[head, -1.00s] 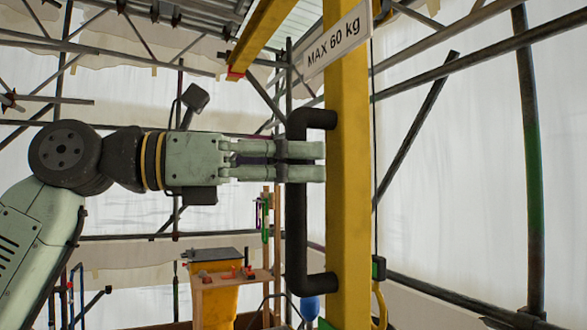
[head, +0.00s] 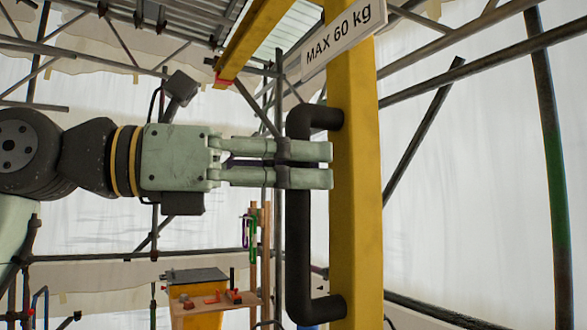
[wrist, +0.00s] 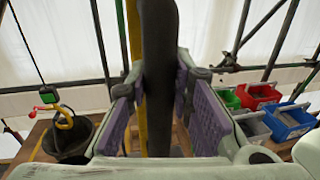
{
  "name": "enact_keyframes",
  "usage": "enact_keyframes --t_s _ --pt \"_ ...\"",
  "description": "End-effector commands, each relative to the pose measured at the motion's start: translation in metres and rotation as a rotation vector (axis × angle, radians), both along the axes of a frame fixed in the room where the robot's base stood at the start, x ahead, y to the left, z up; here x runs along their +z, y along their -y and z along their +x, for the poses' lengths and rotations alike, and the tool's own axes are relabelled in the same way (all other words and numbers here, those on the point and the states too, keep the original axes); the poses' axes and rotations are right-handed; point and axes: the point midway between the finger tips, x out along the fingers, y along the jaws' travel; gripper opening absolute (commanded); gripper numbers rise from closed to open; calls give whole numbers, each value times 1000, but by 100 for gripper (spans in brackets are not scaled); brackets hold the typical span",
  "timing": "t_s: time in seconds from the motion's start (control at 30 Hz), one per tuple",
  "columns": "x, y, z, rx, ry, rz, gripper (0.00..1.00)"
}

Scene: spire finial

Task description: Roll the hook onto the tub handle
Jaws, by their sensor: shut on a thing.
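My gripper (head: 326,165) is shut on the black bar handle (head: 298,235) fixed to the yellow upright beam (head: 355,220). In the wrist view the dark bar (wrist: 158,75) runs upright between my gripper's purple pads (wrist: 167,115). A yellow curved hook with a red part (wrist: 63,118) shows at the left of the wrist view, over a black tub (wrist: 78,145). The two overlap there, and I cannot tell whether the hook touches the tub's handle. Hook and black tub do not show clearly in the head view.
A sign reading MAX 60 kg (head: 340,42) is on the beam's upper part. A wooden bench (head: 225,302) with small items stands low behind. Coloured bins (wrist: 265,95) sit at the right of the wrist view. Scaffold poles surround the space.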

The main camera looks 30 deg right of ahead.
Motion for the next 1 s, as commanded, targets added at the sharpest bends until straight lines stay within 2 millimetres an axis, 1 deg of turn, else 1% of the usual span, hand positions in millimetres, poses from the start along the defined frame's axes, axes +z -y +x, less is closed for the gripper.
enact_keyframes --t_s 0.17,0.2,0.47,0.8,0.87,0.97,1.0 --pt "0 0 0 1 1 0 0" --pt "0 0 0 1 1 0 23" --pt "0 0 0 0 1 1 40" --pt "0 -2 1 1 1 1 41" --pt "0 -6 1 1 1 1 41" --pt "0 -19 4 3 1 -1 41" --pt "0 -27 6 3 1 -2 41"
